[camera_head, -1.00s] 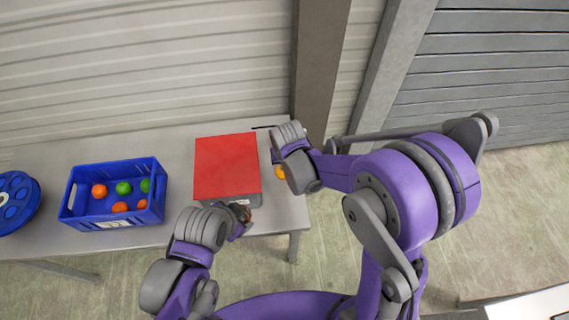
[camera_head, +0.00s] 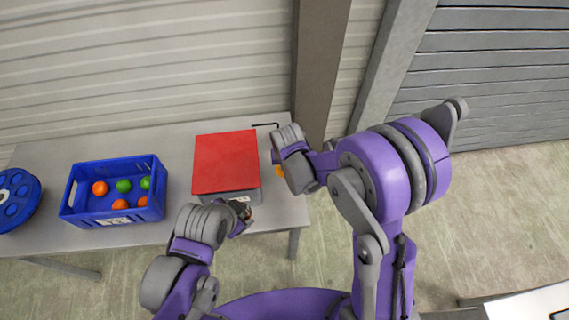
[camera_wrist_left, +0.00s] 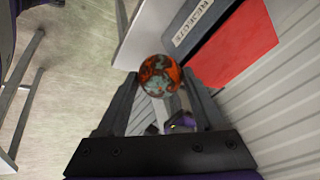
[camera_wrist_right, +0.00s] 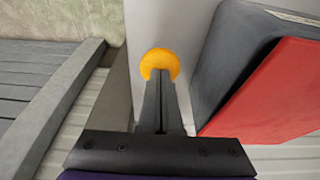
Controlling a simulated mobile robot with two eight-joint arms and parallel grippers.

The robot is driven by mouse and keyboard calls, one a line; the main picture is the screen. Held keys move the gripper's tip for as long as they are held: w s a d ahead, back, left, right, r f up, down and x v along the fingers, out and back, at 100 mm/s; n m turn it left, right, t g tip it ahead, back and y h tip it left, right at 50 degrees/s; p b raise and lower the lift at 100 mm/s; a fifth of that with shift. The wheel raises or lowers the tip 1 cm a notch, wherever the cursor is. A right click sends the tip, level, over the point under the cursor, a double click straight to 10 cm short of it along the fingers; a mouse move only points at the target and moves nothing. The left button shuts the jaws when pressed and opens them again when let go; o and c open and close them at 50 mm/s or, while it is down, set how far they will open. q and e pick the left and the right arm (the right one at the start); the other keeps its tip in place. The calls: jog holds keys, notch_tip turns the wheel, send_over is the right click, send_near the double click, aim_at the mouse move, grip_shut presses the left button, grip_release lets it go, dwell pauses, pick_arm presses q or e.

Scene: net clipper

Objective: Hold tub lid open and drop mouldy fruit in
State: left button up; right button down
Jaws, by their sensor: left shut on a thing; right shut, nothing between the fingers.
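A grey tub with a red lid (camera_head: 225,162) stands on the table. The lid lies shut over it, and the left wrist view shows a REJECTS label (camera_wrist_left: 192,24) on its front. My left gripper (camera_wrist_left: 161,82) is shut on a mouldy orange fruit (camera_wrist_left: 158,72) with grey-green patches, in front of the tub's near side. My right gripper (camera_wrist_right: 160,80) is shut and empty, to the right of the tub. In the head view, my right wrist hides its fingers. A yellow-orange fruit (camera_wrist_right: 160,63) lies just beyond its tips; I cannot tell whether they touch.
A blue crate (camera_head: 70,206) with several orange and green fruits stands to the left on the table. A blue round reel (camera_head: 15,200) is at the far left. A thin dark rod (camera_head: 265,125) shows behind the tub. A corrugated wall runs along the back.

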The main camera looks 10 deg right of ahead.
jog(key=shift+s+x, duration=0.2)
jog(key=shift+x, duration=0.65)
jog(key=shift+s+x, duration=0.2)
jog(key=shift+x, duration=0.7)
jog(key=shift+f, duration=0.1)
jog(key=shift+s+x, duration=0.2)
jog(key=shift+x, duration=0.7)
pick_arm(q)
jog(key=w, duration=1.7)
jog(key=shift+w, duration=0.35)
jog(key=shift+w+f, duration=0.2)
jog(key=shift+w, duration=0.1)
notch_tip(320, 180, down, 13)
jog(key=shift+s+r, duration=0.1)
jog(key=shift+r, duration=0.05)
